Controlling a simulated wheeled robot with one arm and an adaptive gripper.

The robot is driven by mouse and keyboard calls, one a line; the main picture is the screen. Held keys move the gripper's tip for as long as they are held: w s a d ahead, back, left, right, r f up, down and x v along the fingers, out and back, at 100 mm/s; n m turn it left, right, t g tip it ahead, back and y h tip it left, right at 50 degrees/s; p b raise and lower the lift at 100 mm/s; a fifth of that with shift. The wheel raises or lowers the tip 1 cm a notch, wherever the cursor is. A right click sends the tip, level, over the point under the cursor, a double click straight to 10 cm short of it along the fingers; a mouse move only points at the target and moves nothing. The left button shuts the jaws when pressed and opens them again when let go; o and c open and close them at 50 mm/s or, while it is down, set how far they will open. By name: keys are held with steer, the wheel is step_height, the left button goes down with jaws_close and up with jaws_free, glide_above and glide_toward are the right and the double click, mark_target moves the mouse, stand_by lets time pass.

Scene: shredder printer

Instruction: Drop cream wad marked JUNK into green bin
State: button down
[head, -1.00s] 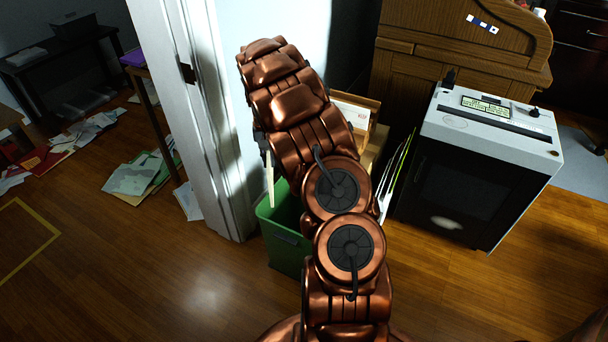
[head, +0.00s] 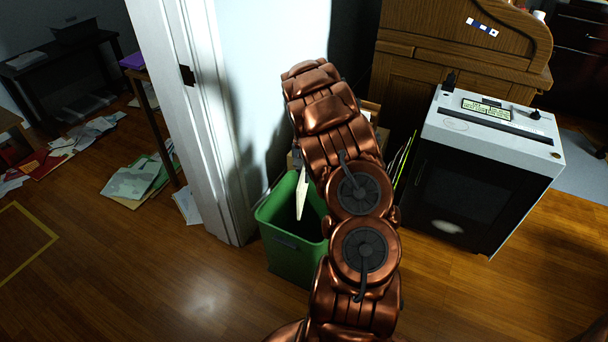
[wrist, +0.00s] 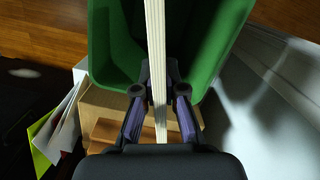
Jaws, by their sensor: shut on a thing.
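My gripper (wrist: 160,90) is shut on the cream wad (wrist: 156,45), which shows edge-on as a long, pale, layered strip between the fingers in the wrist view. In the head view the wad (head: 302,195) hangs below my wrist as a narrow pale piece, over the open top of the green bin (head: 283,258). My arm hides the bin's right part and most of the gripper. The bin (wrist: 112,50) also fills the upper middle of the wrist view, behind the wad. The JUNK marking cannot be read from here.
A white door frame (head: 190,110) stands just left of the bin. A white-topped machine with a dark front (head: 478,175) stands at the right, before a wooden desk (head: 410,75). Papers (head: 135,180) lie on the left floor. The floor in front is clear.

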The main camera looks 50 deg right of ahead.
step_height(320, 180, down, 35)
steer(key=b, duration=0.7)
steer(key=shift+f+b, duration=0.2)
steer(key=shift+b, duration=0.2)
stand_by(2.1)
steer(key=shift+f+b, duration=0.55)
steer(key=shift+f, duration=1.9)
steer(key=c, duration=1.2)
jaws_free()
